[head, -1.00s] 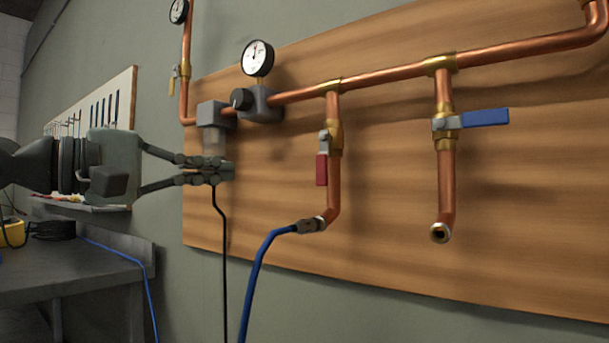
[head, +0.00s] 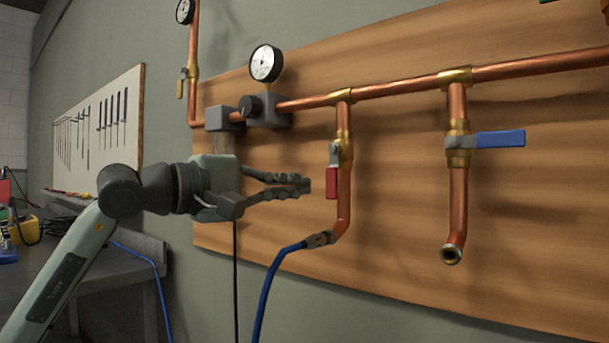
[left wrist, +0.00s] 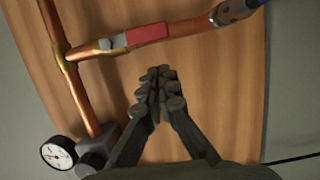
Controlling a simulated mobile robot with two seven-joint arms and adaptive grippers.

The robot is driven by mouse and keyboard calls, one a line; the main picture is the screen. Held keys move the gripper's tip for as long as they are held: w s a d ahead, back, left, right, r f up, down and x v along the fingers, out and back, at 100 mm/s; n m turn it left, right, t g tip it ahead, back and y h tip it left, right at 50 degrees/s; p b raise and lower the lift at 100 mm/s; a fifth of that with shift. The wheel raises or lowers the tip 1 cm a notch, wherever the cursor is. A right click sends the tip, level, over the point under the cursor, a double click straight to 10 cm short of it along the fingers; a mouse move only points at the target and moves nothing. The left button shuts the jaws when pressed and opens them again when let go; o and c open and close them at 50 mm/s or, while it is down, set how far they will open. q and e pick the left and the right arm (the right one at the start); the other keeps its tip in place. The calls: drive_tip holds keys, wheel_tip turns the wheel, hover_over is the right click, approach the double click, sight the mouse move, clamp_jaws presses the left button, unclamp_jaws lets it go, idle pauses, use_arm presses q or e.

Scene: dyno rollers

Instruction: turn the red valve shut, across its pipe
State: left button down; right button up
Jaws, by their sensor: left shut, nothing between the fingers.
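The red valve handle (head: 331,183) hangs down along its vertical copper pipe (head: 344,205) in the head view, in line with the pipe. In the left wrist view the red handle (left wrist: 147,34) also lies along the pipe, beyond my fingertips. My left gripper (head: 305,186) is shut and empty, just left of the red handle with a small gap between them. In the left wrist view its fingertips (left wrist: 157,80) are together, pointing toward the pipe. My right gripper is not in view.
A blue-handled valve (head: 499,139) sits across its pipe to the right. A blue hose (head: 270,283) joins the red valve's pipe below. A gauge (head: 266,63) and grey regulator block (head: 268,108) are up and left. Bare wooden board (head: 395,220) lies between the two drop pipes.

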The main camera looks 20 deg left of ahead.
use_arm(q)
drive_tip(key=shift+s+d, duration=0.3)
drive_tip(key=shift+d, duration=0.3)
drive_tip(key=shift+s+d, duration=0.25)
drive_tip(key=shift+d, duration=0.3)
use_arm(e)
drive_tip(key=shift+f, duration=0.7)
use_arm(q)
drive_tip(key=shift+f, duration=0.1)
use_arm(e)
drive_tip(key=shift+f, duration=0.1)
